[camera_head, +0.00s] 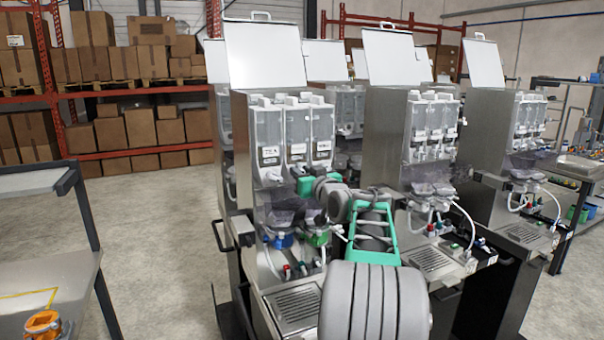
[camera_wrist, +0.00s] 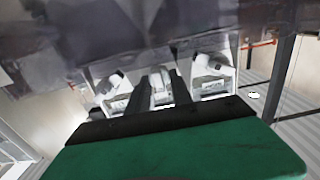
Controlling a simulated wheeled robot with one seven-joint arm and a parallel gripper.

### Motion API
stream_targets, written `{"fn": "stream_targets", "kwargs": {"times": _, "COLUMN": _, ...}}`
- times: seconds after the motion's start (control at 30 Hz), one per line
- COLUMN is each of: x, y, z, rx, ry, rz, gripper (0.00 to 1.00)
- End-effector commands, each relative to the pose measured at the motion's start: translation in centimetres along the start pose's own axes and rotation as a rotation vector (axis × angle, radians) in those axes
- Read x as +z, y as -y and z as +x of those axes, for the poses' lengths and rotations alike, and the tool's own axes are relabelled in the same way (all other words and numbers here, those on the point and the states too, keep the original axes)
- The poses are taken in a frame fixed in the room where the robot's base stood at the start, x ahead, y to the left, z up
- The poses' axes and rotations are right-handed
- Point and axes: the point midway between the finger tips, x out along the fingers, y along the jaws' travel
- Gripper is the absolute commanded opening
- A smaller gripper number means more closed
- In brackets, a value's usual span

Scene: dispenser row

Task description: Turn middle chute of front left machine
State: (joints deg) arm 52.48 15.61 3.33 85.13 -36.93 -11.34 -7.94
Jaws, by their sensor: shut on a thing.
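The front left machine (camera_head: 243,150) is a tall steel dispenser with its white lid raised and three clear canisters (camera_head: 297,135) in a row. My gripper (camera_wrist: 159,82) reaches in below these canisters. Its green body (camera_head: 318,182) shows in the head view, where the fingertips are hidden. In the wrist view the two dark fingers are shut on the white middle chute (camera_wrist: 160,90), one finger on each side. The left-hand chute (camera_wrist: 110,86) and right-hand chute (camera_wrist: 209,72) in that view stand free of the fingers and look tilted.
Smoky plastic bowls (camera_head: 283,205) sit just under the canisters, close to my gripper. Blue and green fittings and a drip tray (camera_head: 293,303) are lower down. A second machine (camera_head: 385,130) stands close on the right. Open floor (camera_head: 160,215) lies to the left.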

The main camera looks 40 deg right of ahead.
Motion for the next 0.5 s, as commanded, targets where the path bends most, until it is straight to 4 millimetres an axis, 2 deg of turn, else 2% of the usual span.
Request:
{"fn": "stream_targets", "kwargs": {"times": 0.27, "x": 0.07, "y": -0.07, "z": -0.02, "rx": 0.000, "ry": 0.000, "rz": 0.093, "gripper": 0.00}}
{"fn": "stream_targets", "kwargs": {"times": 0.5, "x": 0.18, "y": -0.22, "z": -0.01, "rx": 0.000, "ry": 0.000, "rz": 0.276, "gripper": 0.00}}
